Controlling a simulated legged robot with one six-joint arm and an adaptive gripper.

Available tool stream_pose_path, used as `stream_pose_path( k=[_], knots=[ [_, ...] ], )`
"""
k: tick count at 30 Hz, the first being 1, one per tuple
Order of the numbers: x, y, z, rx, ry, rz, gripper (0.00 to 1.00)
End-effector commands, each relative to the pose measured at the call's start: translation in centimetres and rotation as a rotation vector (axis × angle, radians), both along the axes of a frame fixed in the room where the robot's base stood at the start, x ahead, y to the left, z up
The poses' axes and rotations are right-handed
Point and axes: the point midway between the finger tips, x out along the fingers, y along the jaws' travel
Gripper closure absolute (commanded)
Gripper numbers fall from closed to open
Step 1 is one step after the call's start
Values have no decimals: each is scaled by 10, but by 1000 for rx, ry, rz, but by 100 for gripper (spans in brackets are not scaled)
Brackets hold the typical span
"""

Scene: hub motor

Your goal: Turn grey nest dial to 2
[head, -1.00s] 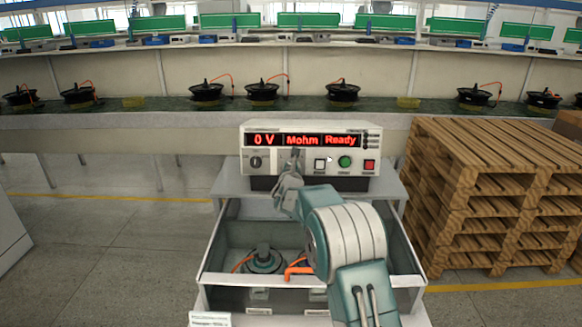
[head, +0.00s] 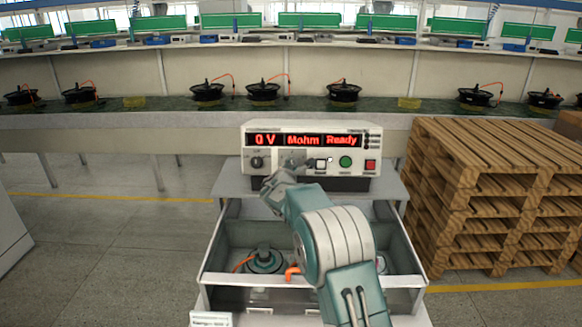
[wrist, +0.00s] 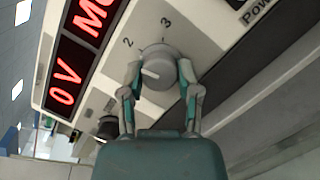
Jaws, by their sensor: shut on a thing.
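The grey nest dial (wrist: 163,62) is a round knob with a pale pointer mark on the front panel of the tester (head: 262,176). My gripper (wrist: 160,72) is shut on the dial in the wrist view, one finger on each side. The printed numbers 2 and 3 show beside the dial. The pale pointer lies towards the left in that view, on the side of the 2; whether it lines up exactly is unclear. In the head view my gripper (head: 296,166) is at the panel below the red display and partly hides the dial.
The red display (head: 303,140) reads 0 V, Mohm, Ready. A dark knob (head: 257,163) is left of the dial; white, green and red buttons are to its right. Below, an open drawer (head: 210,262) holds a motor (head: 264,258). Wooden pallets (head: 490,200) stand on the right.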

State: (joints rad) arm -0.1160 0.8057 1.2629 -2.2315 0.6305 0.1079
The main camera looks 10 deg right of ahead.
Motion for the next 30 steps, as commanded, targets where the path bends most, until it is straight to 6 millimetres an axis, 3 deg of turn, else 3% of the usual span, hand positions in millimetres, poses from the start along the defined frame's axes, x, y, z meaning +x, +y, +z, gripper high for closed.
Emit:
stream_pose_path(
  k=[12, 28, 29, 30],
  knots=[
    [0, 0, 0, 170, -33, -42, 100],
    [0, 0, -1, 191, -36, -48, 100],
    [0, 0, -1, 191, -36, -48, 48],
    [0, 0, -1, 191, -36, -48, 30]
  ],
)
